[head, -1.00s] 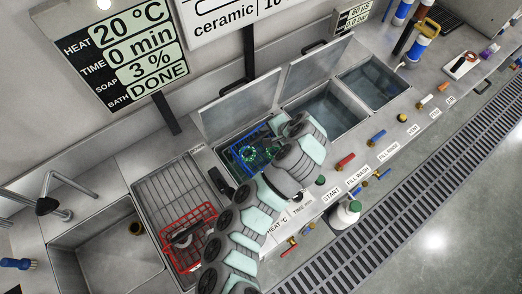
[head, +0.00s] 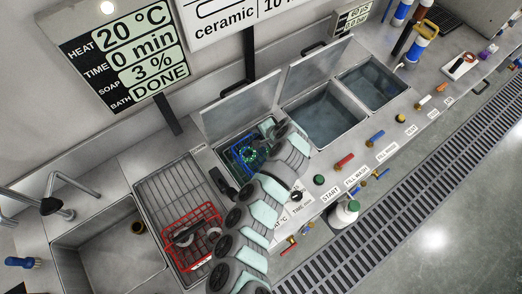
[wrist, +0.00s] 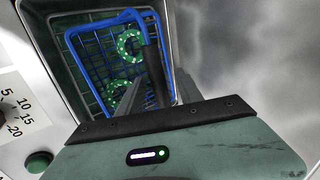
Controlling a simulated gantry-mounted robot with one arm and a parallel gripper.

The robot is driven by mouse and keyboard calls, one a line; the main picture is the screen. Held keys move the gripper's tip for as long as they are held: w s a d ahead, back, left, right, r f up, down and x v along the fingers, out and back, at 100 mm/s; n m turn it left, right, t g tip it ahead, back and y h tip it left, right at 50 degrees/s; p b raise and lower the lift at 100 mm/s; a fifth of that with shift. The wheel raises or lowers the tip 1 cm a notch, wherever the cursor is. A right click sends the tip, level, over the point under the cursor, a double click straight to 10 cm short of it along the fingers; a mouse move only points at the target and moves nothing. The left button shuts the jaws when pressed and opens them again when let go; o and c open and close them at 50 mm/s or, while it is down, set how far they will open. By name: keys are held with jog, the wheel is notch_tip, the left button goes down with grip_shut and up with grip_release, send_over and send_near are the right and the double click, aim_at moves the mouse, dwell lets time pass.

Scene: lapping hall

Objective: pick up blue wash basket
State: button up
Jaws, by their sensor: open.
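The blue wash basket (head: 238,163) sits inside the left open tank (head: 211,134). It holds green, speckled ring-shaped parts (wrist: 131,46). In the wrist view its blue rim (wrist: 72,46) shows clearly, and the basket is a little tilted in the picture. My gripper (wrist: 144,84) is open over the right part of the basket, with its dark fingers pointing into it. I cannot tell whether they touch the basket. In the head view my arm hides the near right part of the basket and tank.
Two more water tanks (head: 326,121) lie to the right. Raised lids (head: 240,108) stand behind the tanks. Knobs and a green start button (head: 319,180) line the front edge.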

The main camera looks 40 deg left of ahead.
jog(key=shift+c, duration=0.4)
grip_shut()
dwell(1.0)
